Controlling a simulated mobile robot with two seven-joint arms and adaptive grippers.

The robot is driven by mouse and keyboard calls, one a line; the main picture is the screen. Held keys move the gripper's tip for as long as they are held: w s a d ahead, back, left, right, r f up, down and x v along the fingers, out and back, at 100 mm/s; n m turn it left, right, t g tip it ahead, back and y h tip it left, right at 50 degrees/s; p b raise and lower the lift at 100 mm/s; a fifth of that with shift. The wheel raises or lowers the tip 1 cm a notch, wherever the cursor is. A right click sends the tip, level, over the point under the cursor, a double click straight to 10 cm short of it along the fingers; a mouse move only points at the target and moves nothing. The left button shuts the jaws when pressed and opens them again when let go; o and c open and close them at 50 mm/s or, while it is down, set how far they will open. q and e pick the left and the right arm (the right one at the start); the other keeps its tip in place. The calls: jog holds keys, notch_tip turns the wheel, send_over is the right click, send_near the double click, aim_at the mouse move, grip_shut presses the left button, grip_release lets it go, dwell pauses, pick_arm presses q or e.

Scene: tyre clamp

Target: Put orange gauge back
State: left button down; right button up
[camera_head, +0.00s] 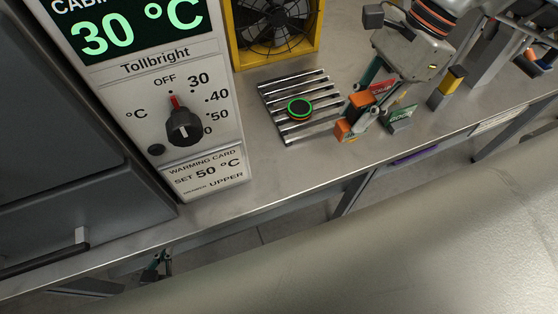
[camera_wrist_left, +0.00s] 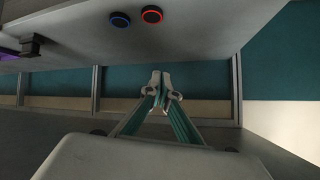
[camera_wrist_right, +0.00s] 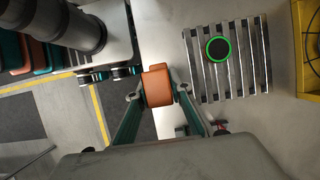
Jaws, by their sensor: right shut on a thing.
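The orange gauge (camera_wrist_right: 158,85) is an orange block between the fingertips of my right gripper (camera_wrist_right: 157,88) in the right wrist view. In the head view, my right gripper (camera_head: 360,112) is shut on the gauge (camera_head: 345,130), just right of the slatted metal rack (camera_head: 303,83). The fingers partly hide the gauge, and I cannot tell whether it touches the bench. My left gripper (camera_head: 158,266) is low, below the bench's front edge. In the left wrist view, its fingertips (camera_wrist_left: 160,80) are together with nothing visible between them.
A green-ringed black puck (camera_head: 299,107) sits on the rack. A green block (camera_head: 401,118) and a red block (camera_head: 381,87) stand close to my right gripper. A yellow-and-black block (camera_head: 451,82) is farther right. The warming cabinet (camera_head: 165,120) is left; bare bench (camera_head: 270,180) lies in front.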

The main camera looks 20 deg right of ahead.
jog(key=a+p, duration=0.2)
jog(key=a, duration=1.3)
jog(key=shift+s+a+f+b, duration=0.15)
jog(key=shift+f+b, duration=0.05)
jog(key=shift+f, duration=1.55)
jog(key=shift+s+a+f+b, duration=0.1)
jog(key=shift+s+f+b, duration=0.05)
jog(key=shift+f, duration=1.6)
jog(key=shift+f, duration=0.15)
jog(key=o, duration=1)
